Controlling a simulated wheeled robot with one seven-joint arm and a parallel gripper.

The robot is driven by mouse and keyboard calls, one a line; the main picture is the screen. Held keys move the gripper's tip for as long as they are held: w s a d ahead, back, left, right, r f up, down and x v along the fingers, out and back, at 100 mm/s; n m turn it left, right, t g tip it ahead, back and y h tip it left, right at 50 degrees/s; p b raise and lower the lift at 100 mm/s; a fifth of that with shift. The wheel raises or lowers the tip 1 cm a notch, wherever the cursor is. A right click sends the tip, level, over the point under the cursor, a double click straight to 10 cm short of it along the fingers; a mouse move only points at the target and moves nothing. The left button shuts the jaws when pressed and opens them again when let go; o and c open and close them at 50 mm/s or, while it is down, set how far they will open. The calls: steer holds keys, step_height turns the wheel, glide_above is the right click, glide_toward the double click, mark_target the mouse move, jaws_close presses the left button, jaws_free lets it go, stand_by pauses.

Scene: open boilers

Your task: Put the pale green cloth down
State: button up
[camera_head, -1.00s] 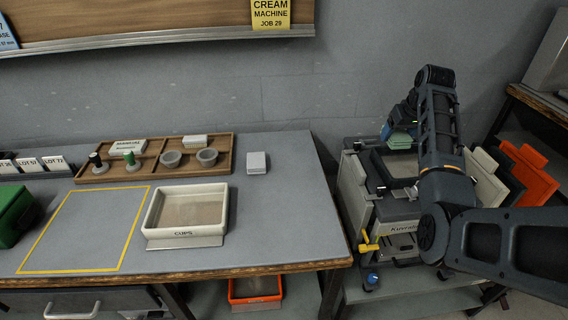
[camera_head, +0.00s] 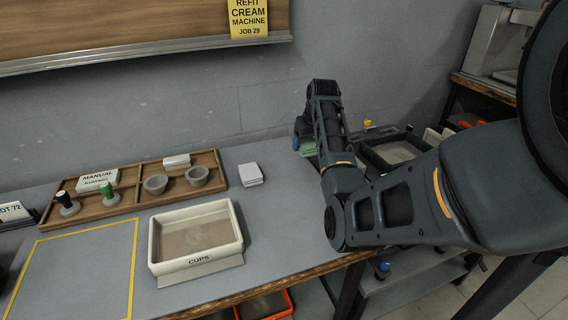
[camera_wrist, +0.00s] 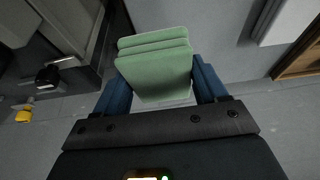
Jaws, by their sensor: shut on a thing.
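The pale green cloth (camera_wrist: 158,70) is a folded, layered pad held between the two blue fingers of my gripper (camera_wrist: 160,85) in the wrist view. In the head view a small part of the cloth (camera_head: 308,148) shows past my arm, near the right end of the grey bench (camera_head: 290,210). My arm hides most of the gripper there. I cannot tell whether the cloth touches the bench.
On the bench stand a white CUPS tray (camera_head: 240,232), a wooden tray (camera_head: 128,202) with cups and tampers, and a small white block (camera_head: 250,174). A yellow-outlined area (camera_head: 70,275) at left is clear. A machine with a dark-rimmed top (camera_head: 398,150) is at right.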

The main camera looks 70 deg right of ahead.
glide_above(288, 168)
steer(key=a, duration=0.1)
steer(key=f, duration=0.1)
steer(key=s+f, duration=0.1)
steer(key=f, duration=0.1)
steer(key=shift+f, duration=0.3)
steer(key=shift+w+f+p, duration=0.1)
steer(key=shift+f+p, duration=0.35)
steer(key=shift+f, duration=1.5)
steer(key=shift+f, duration=0.1)
steer(key=shift+f, duration=0.1)
steer(key=o, duration=0.9)
steer(key=shift+o, duration=0.2)
steer(key=shift+r, duration=0.3)
steer(key=v, duration=1.2)
